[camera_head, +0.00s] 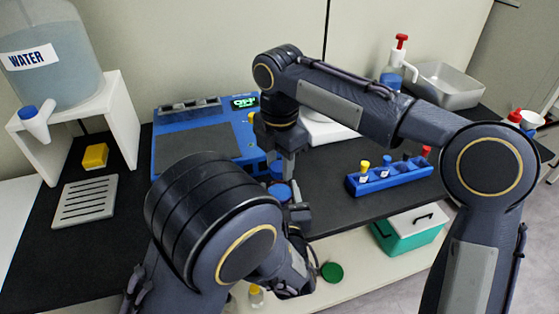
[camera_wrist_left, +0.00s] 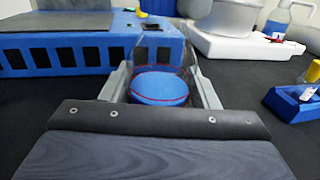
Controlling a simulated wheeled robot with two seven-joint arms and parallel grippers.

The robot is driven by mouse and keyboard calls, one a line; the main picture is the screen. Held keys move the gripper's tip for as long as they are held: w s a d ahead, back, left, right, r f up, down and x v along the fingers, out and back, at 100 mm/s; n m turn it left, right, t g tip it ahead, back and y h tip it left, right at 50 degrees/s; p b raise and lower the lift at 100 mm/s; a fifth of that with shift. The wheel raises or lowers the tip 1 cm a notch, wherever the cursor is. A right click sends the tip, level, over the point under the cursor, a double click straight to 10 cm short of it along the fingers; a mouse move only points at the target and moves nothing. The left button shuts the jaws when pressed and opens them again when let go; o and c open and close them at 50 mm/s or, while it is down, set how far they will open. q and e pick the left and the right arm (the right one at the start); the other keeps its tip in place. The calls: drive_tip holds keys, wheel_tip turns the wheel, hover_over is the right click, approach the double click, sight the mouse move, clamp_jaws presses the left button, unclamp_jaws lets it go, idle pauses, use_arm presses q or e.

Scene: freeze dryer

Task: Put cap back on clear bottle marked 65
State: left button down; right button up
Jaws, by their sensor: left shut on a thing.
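My left gripper (camera_head: 288,207) is shut on a blue round cap (camera_wrist_left: 158,88) with a thin red ring, which sits between its two fingers in the left wrist view. The cap also shows in the head view (camera_head: 280,192). A faint clear outline, like a clear bottle (camera_wrist_left: 165,55), rises around and beyond the cap; I cannot read a 65 on it or tell how the two meet. My right gripper (camera_head: 284,165) points down just beyond the cap, beside a smaller blue patch. Its fingertips are partly hidden, so I cannot tell its opening.
A blue instrument (camera_head: 200,130) with a lit display stands behind left. A blue rack (camera_head: 388,177) with several small capped vials is at right. A water tank (camera_head: 50,75) on a white stand, a yellow block (camera_head: 95,156) and a grey grate (camera_head: 85,201) are at left.

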drive_tip(key=c, duration=0.4)
drive_tip(key=m, duration=2.5)
drive_tip(key=o, duration=1.2)
drive_tip(key=shift+f, duration=0.1)
drive_tip(key=shift+c, duration=0.2)
wheel_tip(320, 180, up, 12)
